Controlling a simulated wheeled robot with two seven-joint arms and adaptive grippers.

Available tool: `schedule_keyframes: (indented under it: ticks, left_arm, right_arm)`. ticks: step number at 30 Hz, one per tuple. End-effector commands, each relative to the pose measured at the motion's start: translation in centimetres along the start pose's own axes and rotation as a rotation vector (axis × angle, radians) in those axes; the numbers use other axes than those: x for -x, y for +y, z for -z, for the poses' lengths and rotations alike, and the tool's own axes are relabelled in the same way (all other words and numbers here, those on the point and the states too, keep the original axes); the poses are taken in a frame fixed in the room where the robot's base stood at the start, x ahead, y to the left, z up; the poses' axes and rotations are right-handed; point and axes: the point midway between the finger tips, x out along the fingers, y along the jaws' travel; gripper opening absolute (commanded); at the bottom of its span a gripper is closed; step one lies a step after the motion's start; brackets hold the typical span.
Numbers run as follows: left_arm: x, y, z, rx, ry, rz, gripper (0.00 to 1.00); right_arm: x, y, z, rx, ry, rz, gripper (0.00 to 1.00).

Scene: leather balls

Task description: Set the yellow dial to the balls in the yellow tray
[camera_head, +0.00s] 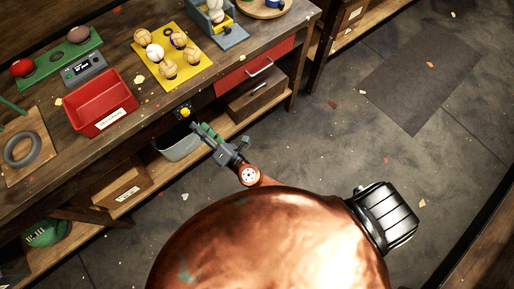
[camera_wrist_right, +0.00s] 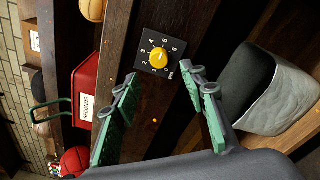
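The yellow dial (camera_head: 185,112) sits on a black plate on the workbench's front face. In the right wrist view the dial (camera_wrist_right: 158,57) has white numbers around it; I cannot tell surely which one it points at. My right gripper (camera_head: 203,130) is open and empty, its green fingers (camera_wrist_right: 158,82) on either side of the line to the dial, apart from it. The yellow tray (camera_head: 199,77) lies on the bench top, with several balls standing apart on it: a whitish ball (camera_head: 155,52) in the middle and tan ones around. My left gripper is out of view.
A red bin (camera_head: 85,119) with a white label stands left of the dial on the bench. A green board (camera_head: 52,62) holds a red and a brown ball beside a grey display (camera_head: 83,69). A grey tub (camera_head: 178,149) sits on the shelf below. A red drawer (camera_head: 232,78) is right.

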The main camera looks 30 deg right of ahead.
Motion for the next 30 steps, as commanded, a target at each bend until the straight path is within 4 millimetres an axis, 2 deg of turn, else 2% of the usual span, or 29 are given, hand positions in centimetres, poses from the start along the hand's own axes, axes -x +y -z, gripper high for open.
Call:
schedule_keyframes:
  ticks: [1, 5, 14, 30]
  left_arm:
    - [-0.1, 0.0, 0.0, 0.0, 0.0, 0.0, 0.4]
    - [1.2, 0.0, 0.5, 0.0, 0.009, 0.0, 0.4]
    - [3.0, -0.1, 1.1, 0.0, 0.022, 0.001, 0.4]
    - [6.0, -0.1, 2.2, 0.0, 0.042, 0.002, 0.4]
  right_arm:
    - [1.1, -0.1, 0.1, 0.0, 0.002, 0.002, 0.39]
    - [0.8, -2.4, -0.2, -0.067, 0.01, 0.064, 0.39]
    - [1.6, -8.1, -0.2, -0.217, 0.022, 0.203, 0.39]
    - [5.2, -17.7, 0.1, -0.477, 0.003, 0.44, 0.39]
